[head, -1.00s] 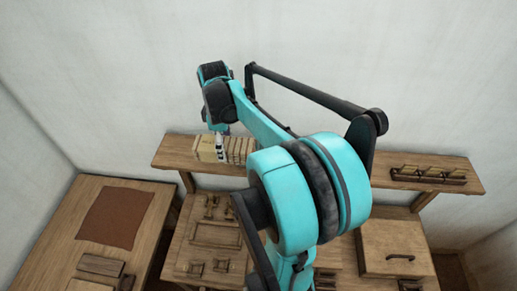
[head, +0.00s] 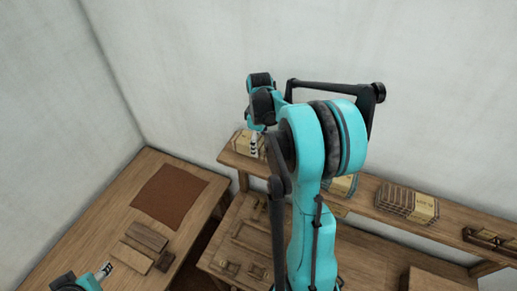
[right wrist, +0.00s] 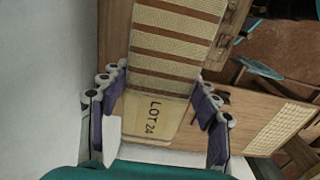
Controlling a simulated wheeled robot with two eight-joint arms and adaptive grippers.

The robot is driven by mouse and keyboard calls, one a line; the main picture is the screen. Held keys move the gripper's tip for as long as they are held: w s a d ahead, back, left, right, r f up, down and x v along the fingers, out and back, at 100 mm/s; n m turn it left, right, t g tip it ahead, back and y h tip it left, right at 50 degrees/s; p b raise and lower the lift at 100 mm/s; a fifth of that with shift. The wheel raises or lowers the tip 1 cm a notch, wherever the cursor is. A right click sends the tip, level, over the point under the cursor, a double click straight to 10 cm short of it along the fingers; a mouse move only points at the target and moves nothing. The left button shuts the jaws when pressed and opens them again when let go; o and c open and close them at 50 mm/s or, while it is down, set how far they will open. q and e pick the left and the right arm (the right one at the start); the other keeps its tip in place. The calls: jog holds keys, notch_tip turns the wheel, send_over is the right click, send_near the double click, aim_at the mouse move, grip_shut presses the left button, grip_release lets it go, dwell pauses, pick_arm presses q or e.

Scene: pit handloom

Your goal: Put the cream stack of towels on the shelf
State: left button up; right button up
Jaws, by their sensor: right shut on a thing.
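The cream stack of towels (right wrist: 178,48) shows brown stripes and a label reading LOT 24 in the right wrist view. My right gripper (right wrist: 162,80) has its fingers on both sides of the stack and is shut on it. In the head view the right gripper (head: 254,146) is at the left end of the wooden shelf (head: 455,240), with a pale part of the stack (head: 242,142) beside it. Whether the stack touches the shelf board is unclear. My left gripper (head: 104,271) is partly in view at the lower left; its fingers are too small to read.
Another labelled stack (head: 408,203) sits on the shelf further right, and a dark rack (head: 490,240) is at the right end. A side table (head: 200,182) holds a brown cloth (head: 168,195) and wooden pieces. My right arm hides the shelf's middle.

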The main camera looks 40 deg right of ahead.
jog(key=shift+w+a+f, duration=0.1)
jog(key=shift+w+f, duration=0.15)
jog(key=shift+f, duration=0.15)
notch_tip(320, 180, down, 4)
jog(key=shift+w+r+p, duration=0.1)
jog(key=shift+w+p, duration=0.05)
jog(key=shift+p, duration=0.25)
jog(key=shift+b, duration=0.3)
jog(key=o, duration=1.3)
jog(key=shift+c, duration=0.2)
